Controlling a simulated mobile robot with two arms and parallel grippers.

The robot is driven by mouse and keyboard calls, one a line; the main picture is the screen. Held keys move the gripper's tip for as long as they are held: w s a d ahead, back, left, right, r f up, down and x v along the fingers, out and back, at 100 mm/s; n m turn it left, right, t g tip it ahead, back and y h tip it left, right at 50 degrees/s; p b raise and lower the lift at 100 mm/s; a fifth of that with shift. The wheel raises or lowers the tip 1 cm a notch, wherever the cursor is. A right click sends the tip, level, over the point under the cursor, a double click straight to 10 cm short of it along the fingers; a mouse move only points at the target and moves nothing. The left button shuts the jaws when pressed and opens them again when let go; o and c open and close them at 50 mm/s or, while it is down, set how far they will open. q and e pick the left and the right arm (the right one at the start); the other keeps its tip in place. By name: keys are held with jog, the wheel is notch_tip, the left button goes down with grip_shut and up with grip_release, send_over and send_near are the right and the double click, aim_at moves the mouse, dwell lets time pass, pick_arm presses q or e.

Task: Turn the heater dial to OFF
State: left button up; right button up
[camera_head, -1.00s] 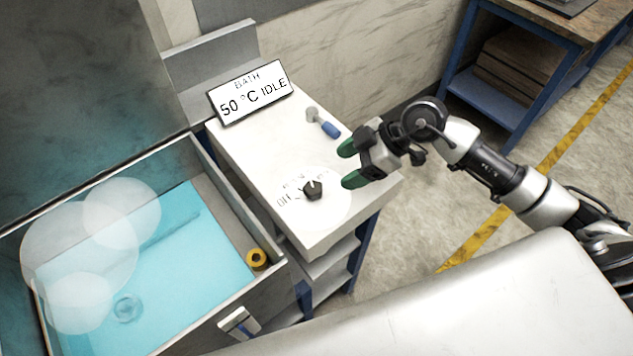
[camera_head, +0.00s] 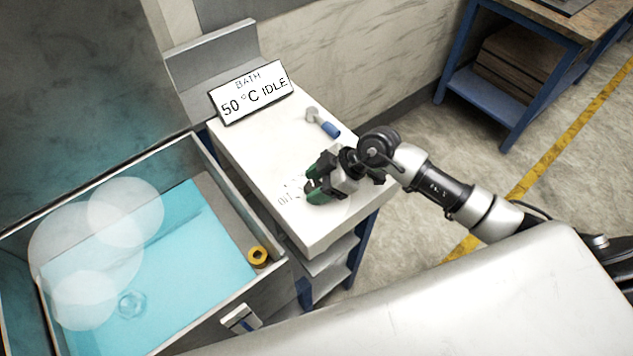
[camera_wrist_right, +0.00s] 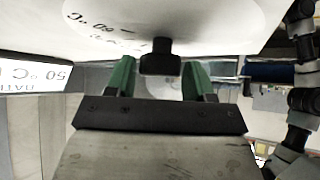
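The heater dial is a black knob (camera_wrist_right: 160,57) on a white round face with printed marks, seen in the right wrist view. In the head view, the dial's printed face (camera_head: 286,199) shows only partly, and my right gripper hides the knob. My right gripper (camera_head: 314,179) has green fingers and is low over the dial. In the right wrist view its fingers (camera_wrist_right: 160,78) are apart, one on each side of the knob's line, with the knob at or just beyond the tips. I cannot tell whether they touch it. My left gripper is not in view.
A display (camera_head: 250,93) reads "BATH 50 °C IDLE" behind the dial. A blue-handled tool (camera_head: 325,124) lies on the white cabinet top (camera_head: 240,140).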

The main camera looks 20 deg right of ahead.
jog(key=c, duration=0.6)
